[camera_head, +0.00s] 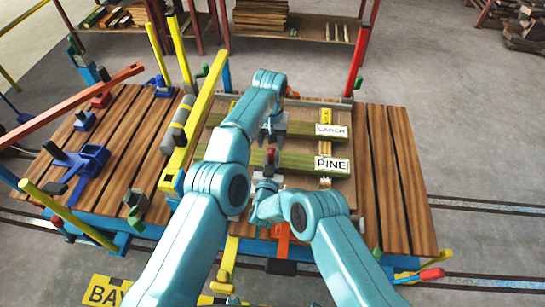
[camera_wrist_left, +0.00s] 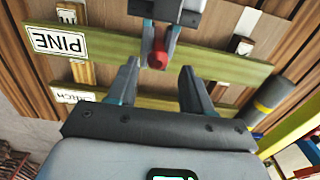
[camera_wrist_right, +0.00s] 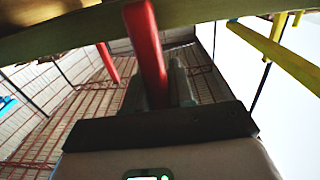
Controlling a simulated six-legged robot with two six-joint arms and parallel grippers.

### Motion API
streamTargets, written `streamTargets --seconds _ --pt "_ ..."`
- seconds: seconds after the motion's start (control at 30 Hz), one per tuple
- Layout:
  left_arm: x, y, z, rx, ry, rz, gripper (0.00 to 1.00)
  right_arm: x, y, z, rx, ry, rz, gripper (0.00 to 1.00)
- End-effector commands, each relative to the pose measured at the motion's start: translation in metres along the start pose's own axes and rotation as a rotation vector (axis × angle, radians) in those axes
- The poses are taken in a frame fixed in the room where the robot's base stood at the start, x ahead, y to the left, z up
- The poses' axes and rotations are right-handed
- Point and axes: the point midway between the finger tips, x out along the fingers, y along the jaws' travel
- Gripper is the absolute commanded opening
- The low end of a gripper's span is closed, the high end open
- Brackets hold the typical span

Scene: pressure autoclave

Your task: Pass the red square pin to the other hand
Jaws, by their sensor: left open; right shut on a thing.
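The red square pin (camera_wrist_right: 147,50) is held between the fingers of my right gripper (camera_wrist_right: 158,85), its free length sticking out past them in the right wrist view. In the left wrist view the red pin (camera_wrist_left: 158,56) shows end-on, just beyond the fingertips of my left gripper (camera_wrist_left: 158,82). The left fingers are open and apart, with the pin roughly in line with the gap and nothing seen between them. In the head view my left gripper (camera_head: 272,131) is above my right gripper (camera_head: 267,182), with the pin (camera_head: 271,157) small between them.
Green boards labelled PINE (camera_head: 332,165) and LARCH (camera_head: 331,130) lie on the wooden deck (camera_head: 390,190) close to both grippers. The deck's right side is clear.

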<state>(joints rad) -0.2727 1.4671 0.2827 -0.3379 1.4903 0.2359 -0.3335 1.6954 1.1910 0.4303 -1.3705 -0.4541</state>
Motion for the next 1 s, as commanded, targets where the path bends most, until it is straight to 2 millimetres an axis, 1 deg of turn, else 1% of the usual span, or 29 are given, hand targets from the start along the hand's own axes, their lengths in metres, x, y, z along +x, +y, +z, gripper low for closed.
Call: streamTargets --seconds 0.17,0.27,0.37,0.5,0.6,0.67,0.77,0.87,0.93,0.97,1.0 --pt "-0.013 0.0 0.001 0.001 0.0 0.0 0.5 0.0 0.0 0.0 0.0 0.001 0.0 0.0" --pt "-0.012 -0.005 -0.004 0.013 0.018 0.001 0.5 0.0 0.0 0.0 0.0 0.001 0.0 0.0" --pt "-0.003 -0.018 -0.018 0.051 0.078 0.005 0.5 0.0 0.0 0.0 0.0 0.001 0.0 0.0" --pt "0.017 -0.048 -0.042 0.155 0.231 0.013 0.5 0.0 0.0 0.0 0.0 0.001 0.0 0.0" --pt "0.028 -0.068 -0.049 0.244 0.362 0.024 0.5 0.0 0.0 0.0 0.0 0.001 0.0 0.0" --pt "0.032 -0.078 -0.047 0.298 0.442 0.032 0.5 0.0 0.0 0.0 0.0 0.001 0.0 0.0" --pt "0.035 -0.091 -0.034 0.379 0.577 0.049 0.5 0.0 0.0 0.0 0.0 0.001 0.0 0.0" --pt "0.029 -0.099 -0.01 0.45 0.718 0.068 0.5 0.0 0.0 0.0 0.0 0.001 0.0 0.0" --pt "0.029 -0.101 0.017 0.472 0.793 0.093 0.5 0.0 0.0 0.0 0.0 0.001 0.0 0.0" --pt "0.035 -0.1 0.033 0.466 0.804 0.11 0.5 0.0 0.0 0.0 0.0 0.001 0.0 0.0" --pt "0.045 -0.1 0.056 0.44 0.799 0.137 0.5 0.0 0.0 0.0 0.0 0.001 0.0 0.0"
